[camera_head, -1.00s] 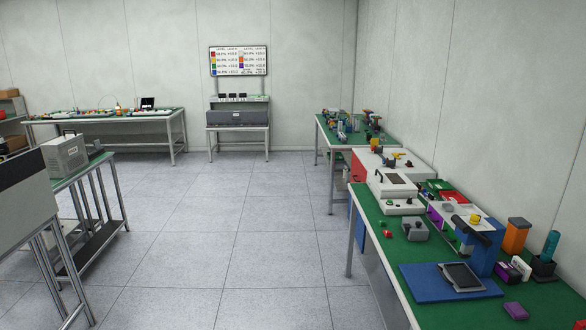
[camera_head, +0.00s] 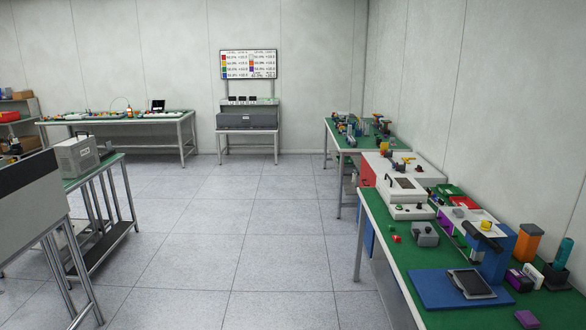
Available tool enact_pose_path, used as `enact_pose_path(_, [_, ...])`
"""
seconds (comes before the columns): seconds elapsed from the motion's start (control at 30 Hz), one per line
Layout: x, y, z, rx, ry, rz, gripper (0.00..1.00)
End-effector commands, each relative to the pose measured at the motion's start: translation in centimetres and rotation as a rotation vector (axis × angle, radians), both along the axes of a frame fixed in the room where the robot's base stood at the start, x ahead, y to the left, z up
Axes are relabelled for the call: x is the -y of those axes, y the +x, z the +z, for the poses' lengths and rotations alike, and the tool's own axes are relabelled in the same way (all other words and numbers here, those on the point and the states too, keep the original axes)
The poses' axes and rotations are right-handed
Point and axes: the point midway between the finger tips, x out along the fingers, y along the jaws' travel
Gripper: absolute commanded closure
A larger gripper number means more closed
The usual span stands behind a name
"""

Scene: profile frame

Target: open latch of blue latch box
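I cannot pick out a blue latch box or its latch for certain in this view. Small coloured items crowd the far right table (camera_head: 340,139), too small to tell apart. My gripper is not in view.
A green-topped bench (camera_head: 440,308) at right holds a blue stand (camera_head: 493,252), an orange block (camera_head: 527,243), a white device (camera_head: 402,192) and small parts. A metal-legged table (camera_head: 93,178) stands at left. Another long table (camera_head: 118,118) and a wall board (camera_head: 249,64) are behind. The middle floor is open.

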Motion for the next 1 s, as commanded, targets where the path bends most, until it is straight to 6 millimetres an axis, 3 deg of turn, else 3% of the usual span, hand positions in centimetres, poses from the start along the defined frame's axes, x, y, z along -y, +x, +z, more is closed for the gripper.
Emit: enact_pose_path(1.0, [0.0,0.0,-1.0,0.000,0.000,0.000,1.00])
